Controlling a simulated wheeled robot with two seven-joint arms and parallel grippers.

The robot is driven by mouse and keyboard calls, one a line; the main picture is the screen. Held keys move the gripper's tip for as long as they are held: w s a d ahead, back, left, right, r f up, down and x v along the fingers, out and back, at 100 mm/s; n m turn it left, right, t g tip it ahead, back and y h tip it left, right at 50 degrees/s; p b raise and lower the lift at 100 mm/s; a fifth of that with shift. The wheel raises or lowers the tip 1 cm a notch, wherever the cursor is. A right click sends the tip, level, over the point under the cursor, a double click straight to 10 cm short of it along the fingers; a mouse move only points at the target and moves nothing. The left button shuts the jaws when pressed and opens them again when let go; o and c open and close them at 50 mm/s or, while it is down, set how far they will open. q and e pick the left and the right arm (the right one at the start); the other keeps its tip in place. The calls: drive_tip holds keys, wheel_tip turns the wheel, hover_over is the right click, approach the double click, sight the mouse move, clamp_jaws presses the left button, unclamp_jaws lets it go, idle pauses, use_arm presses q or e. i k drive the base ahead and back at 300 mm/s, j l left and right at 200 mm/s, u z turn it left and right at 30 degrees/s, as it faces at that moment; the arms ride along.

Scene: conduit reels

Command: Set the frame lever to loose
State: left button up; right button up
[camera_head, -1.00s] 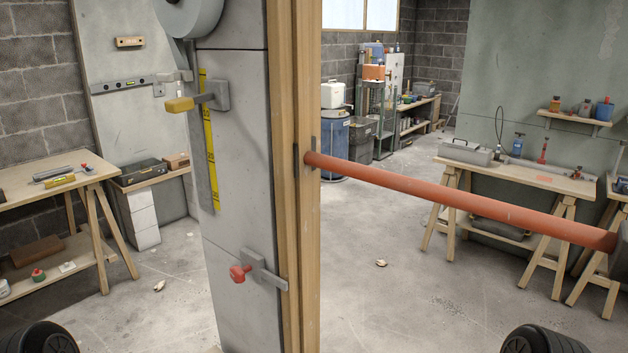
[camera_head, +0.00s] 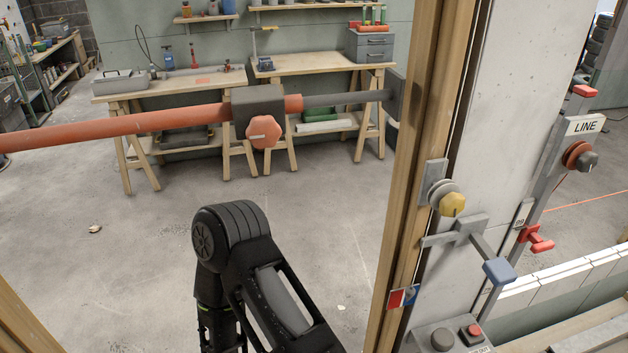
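A lever with a blue handle (camera_head: 498,271) sticks out from a grey bracket (camera_head: 466,230) on the pale panel beside the wooden door frame (camera_head: 415,170), at the right. I see no "loose" label, and I cannot tell for certain whether this is the frame lever. A small red and blue plate (camera_head: 403,297) is on the frame's lower part. A yellow knob (camera_head: 452,204) with grey discs sits just above the blue-handled lever. A black arm of mine enters from the bottom centre, apart from the lever. Neither gripper shows.
An orange bar (camera_head: 120,128) crosses the opening at the left, with a dark clamp block (camera_head: 258,110) and red knob (camera_head: 264,131). A button box (camera_head: 447,338) sits low at the right. A red handle (camera_head: 537,240) is farther right.

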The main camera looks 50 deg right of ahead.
sight(498, 270)
drive_tip(key=z, duration=0.95)
drive_tip(key=l+z, duration=0.1)
drive_tip(key=z, duration=0.85)
drive_tip(key=i+z, duration=0.1)
drive_tip(key=z, duration=0.85)
